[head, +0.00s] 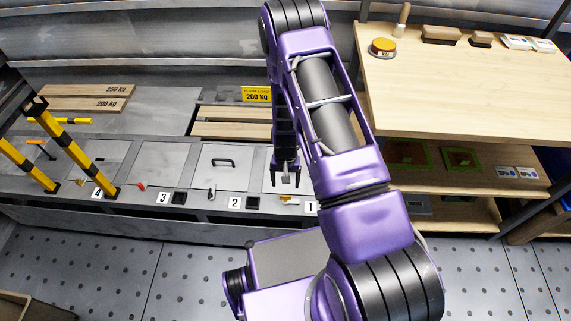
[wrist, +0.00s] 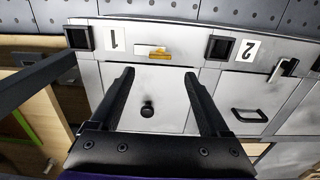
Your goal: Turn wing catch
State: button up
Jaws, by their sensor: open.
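My gripper (head: 286,178) hangs over hatch 1, fingers pointing down. In the wrist view my gripper (wrist: 159,75) is open with nothing between its fingers. A small brass-yellow catch (wrist: 155,55) lies at the edge of hatch 1 (wrist: 172,112), beside the label 1, just beyond the fingertips; it also shows in the head view (head: 289,200). A round black knob (wrist: 148,109) stands on the hatch panel between the fingers. Hatch 2 (head: 218,170) has a black bar handle (wrist: 249,115) and a dark-and-pale catch (wrist: 287,68) at its edge.
Black square sockets (wrist: 221,48) sit beside the labels. Yellow-black striped bars (head: 72,150) stand at the left. Planks (head: 232,130) lie behind the hatches.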

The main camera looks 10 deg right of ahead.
notch_tip(320, 180, up, 10)
jog(key=p, duration=0.1)
jog(key=shift+f, duration=0.25)
